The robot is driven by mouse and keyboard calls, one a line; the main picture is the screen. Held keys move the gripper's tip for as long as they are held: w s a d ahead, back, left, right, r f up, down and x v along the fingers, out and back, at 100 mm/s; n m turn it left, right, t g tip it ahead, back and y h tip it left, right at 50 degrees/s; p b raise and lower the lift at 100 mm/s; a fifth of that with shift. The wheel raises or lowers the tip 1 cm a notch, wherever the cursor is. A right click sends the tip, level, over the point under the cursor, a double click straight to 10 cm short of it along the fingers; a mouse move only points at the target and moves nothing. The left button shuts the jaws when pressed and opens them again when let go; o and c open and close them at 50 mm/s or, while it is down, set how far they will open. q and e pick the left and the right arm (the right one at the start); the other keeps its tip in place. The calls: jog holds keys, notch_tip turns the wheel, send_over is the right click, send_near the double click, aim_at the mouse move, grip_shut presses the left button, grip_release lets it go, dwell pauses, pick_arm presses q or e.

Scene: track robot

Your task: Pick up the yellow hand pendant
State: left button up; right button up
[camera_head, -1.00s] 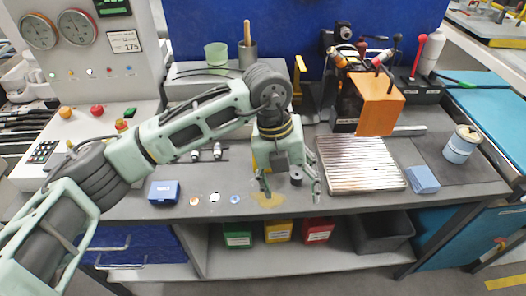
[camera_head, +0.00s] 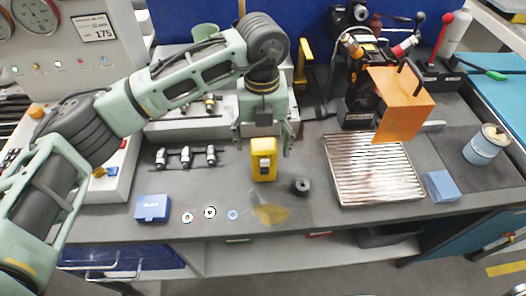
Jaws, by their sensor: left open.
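The yellow hand pendant (camera_head: 263,160) stands on the grey workbench near the middle of the view, with a light grey panel on its front face. My left gripper (camera_head: 263,143) comes in from the left and points down just behind and above the pendant. Its two fingers are spread, one to each side of the pendant's upper part. I cannot tell whether either finger touches it. My right gripper does not show.
A small black cylinder (camera_head: 302,186) stands right of the pendant. A ribbed metal plate (camera_head: 373,170) and an orange panel (camera_head: 402,102) are further right. A blue box (camera_head: 153,208) and several small rings lie front left.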

pick_arm(q)
jog(key=f, duration=0.1)
jog(key=f+p, duration=0.1)
jog(key=shift+s+d+f, duration=0.1)
jog(key=shift+s+f, duration=0.2)
jog(key=shift+s, duration=0.1)
jog(key=f, duration=0.2)
jog(key=f+p, duration=0.1)
jog(key=shift+w+d+f+p, duration=0.1)
jog(key=shift+w+f+p, duration=0.1)
jog(key=shift+f+p, duration=0.15)
jog(key=shift+f, duration=0.3)
jog(key=c, duration=1.4)
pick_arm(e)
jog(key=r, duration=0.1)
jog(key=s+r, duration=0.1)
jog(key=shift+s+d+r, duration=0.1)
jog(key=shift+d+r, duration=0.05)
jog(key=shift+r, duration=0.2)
pick_arm(q)
jog(key=shift+r, duration=0.15)
jog(key=shift+c, duration=0.2)
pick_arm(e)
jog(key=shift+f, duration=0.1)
